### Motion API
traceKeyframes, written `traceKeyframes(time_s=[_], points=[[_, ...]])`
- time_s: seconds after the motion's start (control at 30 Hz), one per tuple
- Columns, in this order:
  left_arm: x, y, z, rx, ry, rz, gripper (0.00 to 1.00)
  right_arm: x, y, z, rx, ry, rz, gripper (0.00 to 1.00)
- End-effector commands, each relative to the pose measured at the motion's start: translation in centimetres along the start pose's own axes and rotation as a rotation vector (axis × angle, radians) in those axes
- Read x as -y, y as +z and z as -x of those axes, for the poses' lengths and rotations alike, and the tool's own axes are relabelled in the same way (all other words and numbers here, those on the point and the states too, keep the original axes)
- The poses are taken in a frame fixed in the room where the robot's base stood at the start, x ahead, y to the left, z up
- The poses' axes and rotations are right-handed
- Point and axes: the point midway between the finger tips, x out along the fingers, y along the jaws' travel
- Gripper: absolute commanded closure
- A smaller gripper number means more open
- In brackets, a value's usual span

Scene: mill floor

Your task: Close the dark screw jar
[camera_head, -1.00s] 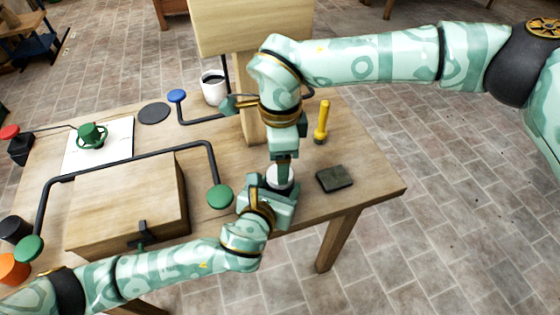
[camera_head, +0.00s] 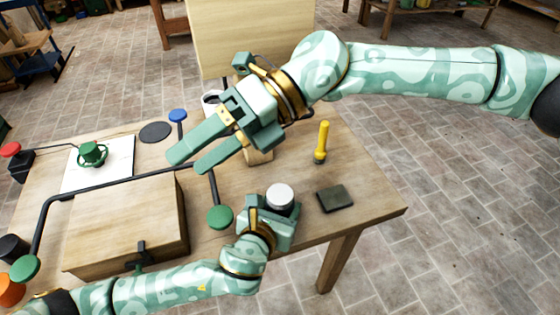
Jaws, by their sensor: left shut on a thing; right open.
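The screw jar (camera_head: 281,209) stands at the front of the table, with a round white lid (camera_head: 280,192) on its top. Its body is mostly hidden behind my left gripper (camera_head: 275,222), which is shut around it from the front. The lid looks level, but I cannot tell how tightly it is seated. My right gripper (camera_head: 190,163) is open and empty. It is up and to the left of the jar, its fingers pointing left, apart from the lid.
A wooden box (camera_head: 125,222), a black bent rod with green knobs (camera_head: 219,217) and a white mug (camera_head: 210,100) are to the left. The table's right corner is clear.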

Motion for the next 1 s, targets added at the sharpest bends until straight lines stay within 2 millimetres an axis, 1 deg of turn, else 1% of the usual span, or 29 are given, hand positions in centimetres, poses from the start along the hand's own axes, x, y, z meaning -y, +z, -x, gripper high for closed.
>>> traceKeyframes(time_s=[0.03, 0.1, 0.17, 0.2, 0.27, 0.3, 0.37, 0.43, 0.47, 0.5, 0.57, 0.6, 0.67, 0.7, 0.77, 0.8, 0.87, 0.9, 0.97, 1.0], points=[[-0.1, -0.1, 0.0, -0.002, 0.001, -0.001, 1.0, -1.3, 1.8, 0.3, 0.083, 0.04, -0.012, 0.33], [-0.1, -0.1, 0.0, -0.002, 0.002, -0.001, 1.0, -3.3, 4.6, 1.1, 0.212, 0.098, -0.042, 0.33], [-0.1, -0.1, 0.0, -0.002, 0.002, -0.001, 1.0, -4.8, 7.0, 2.2, 0.324, 0.147, -0.077, 0.33], [-0.1, -0.1, 0.0, -0.002, 0.001, -0.001, 1.0, -5.8, 8.5, 3.1, 0.399, 0.18, -0.105, 0.33], [-0.1, -0.1, 0.0, -0.002, 0.001, -0.001, 1.0, -7.1, 10.7, 4.7, 0.51, 0.227, -0.156, 0.33], [-0.1, -0.1, 0.0, -0.002, 0.001, -0.001, 1.0, -7.8, 12.1, 5.9, 0.584, 0.258, -0.194, 0.33], [-0.1, -0.1, 0.0, -0.002, 0.001, -0.001, 1.0, -8.8, 14.1, 7.9, 0.694, 0.305, -0.265, 0.33], [-0.1, -0.1, 0.0, -0.002, 0.001, -0.001, 1.0, -9.5, 16.1, 10.7, 0.823, 0.356, -0.364, 0.33], [-0.1, -0.1, 0.0, -0.002, 0.001, -0.001, 1.0, -9.6, 16.9, 11.9, 0.878, 0.377, -0.414, 0.33], [-0.1, -0.1, 0.0, -0.002, 0.001, -0.001, 1.0, -9.7, 17.8, 13.7, 0.95, 0.403, -0.488, 0.33], [-0.1, -0.1, 0.0, -0.002, 0.001, -0.001, 1.0, -9.5, 18.8, 16.6, 1.057, 0.439, -0.623, 0.33], [-0.1, -0.1, 0.0, -0.002, 0.001, -0.001, 1.0, -9.1, 19.2, 18.4, 1.12, 0.457, -0.725, 0.33], [-0.1, -0.1, 0.0, -0.002, 0.001, -0.001, 1.0, -8.3, 19.2, 20.6, 1.193, 0.471, -0.882, 0.33], [-0.1, -0.1, 0.0, -0.002, 0.001, -0.001, 1.0, -7.7, 18.9, 21.8, 1.23, 0.471, -0.987, 0.33], [-0.1, -0.1, 0.0, -0.002, 0.001, -0.001, 1.0, -6.8, 18.0, 23.3, 1.264, 0.459, -1.146, 0.33], [-0.1, -0.1, 0.0, -0.002, 0.001, -0.001, 1.0, -6.2, 17.1, 24.0, 1.273, 0.439, -1.249, 0.33], [-0.1, -0.1, 0.0, -0.002, 0.001, -0.001, 1.0, -5.7, 15.5, 24.8, 1.267, 0.399, -1.395, 0.33], [-0.1, -0.1, 0.0, -0.002, 0.001, -0.001, 1.0, -5.4, 14.2, 25.1, 1.25, 0.362, -1.484, 0.33], [-0.1, -0.1, 0.0, -0.002, 0.001, -0.001, 1.0, -5.2, 12.1, 25.3, 1.21, 0.291, -1.601, 0.33], [-0.1, -0.1, 0.0, -0.002, 0.001, -0.001, 1.0, -4.8, 10.6, 25.0, 1.175, 0.22, -1.664, 0.33]])
